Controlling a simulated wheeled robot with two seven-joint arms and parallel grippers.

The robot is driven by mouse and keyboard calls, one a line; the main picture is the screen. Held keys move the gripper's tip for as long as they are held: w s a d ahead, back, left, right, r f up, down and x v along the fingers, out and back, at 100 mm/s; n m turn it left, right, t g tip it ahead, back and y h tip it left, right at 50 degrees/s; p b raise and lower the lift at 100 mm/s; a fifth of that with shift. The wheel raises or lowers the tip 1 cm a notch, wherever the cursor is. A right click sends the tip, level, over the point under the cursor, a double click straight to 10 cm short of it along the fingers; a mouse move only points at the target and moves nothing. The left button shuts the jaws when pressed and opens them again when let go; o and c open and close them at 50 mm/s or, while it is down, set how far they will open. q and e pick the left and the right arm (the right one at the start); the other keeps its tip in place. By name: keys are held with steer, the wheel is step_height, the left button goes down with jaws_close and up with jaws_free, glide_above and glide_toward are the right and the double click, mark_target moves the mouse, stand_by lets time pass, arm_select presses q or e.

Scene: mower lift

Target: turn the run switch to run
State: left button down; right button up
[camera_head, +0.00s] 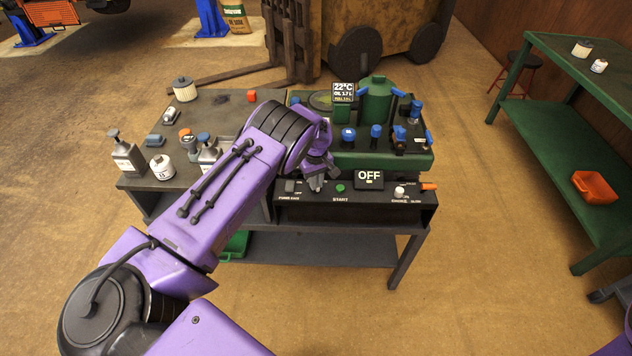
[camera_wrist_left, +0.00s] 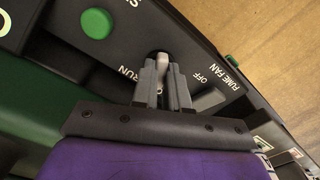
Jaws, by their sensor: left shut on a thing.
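The run switch (camera_wrist_left: 162,58) shows in the left wrist view as a small pale lever on the dark control panel (camera_head: 330,212), between the printed words RUN and OFF. My left gripper (camera_head: 316,184) is at the panel's front, left of the green START button (camera_head: 340,188). In the left wrist view its grey fingers (camera_wrist_left: 164,78) are shut on the lever, which is mostly hidden between them. The display (camera_head: 369,180) on the panel reads OFF. Which way the lever points is hard to tell. My right gripper is out of view.
A green machine (camera_head: 380,160) with blue-capped parts stands behind the panel. Bottles and filters (camera_head: 185,90) stand on the dark bench to the left.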

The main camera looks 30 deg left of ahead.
arm_select(q)
steer(key=shift+f+m+b, duration=0.15)
steer(key=shift+m+b, duration=0.5)
steer(key=shift+m, duration=0.25)
steer(key=m+b, duration=0.1)
steer(key=m, duration=0.1)
steer(key=shift+m, duration=0.4)
steer(key=m+b, duration=0.1)
steer(key=m, duration=0.2)
steer(key=shift+m+b, duration=0.6)
steer(key=shift+m, duration=1.3)
steer(key=c, duration=1.1)
jaws_free()
steer(key=shift+c, duration=0.2)
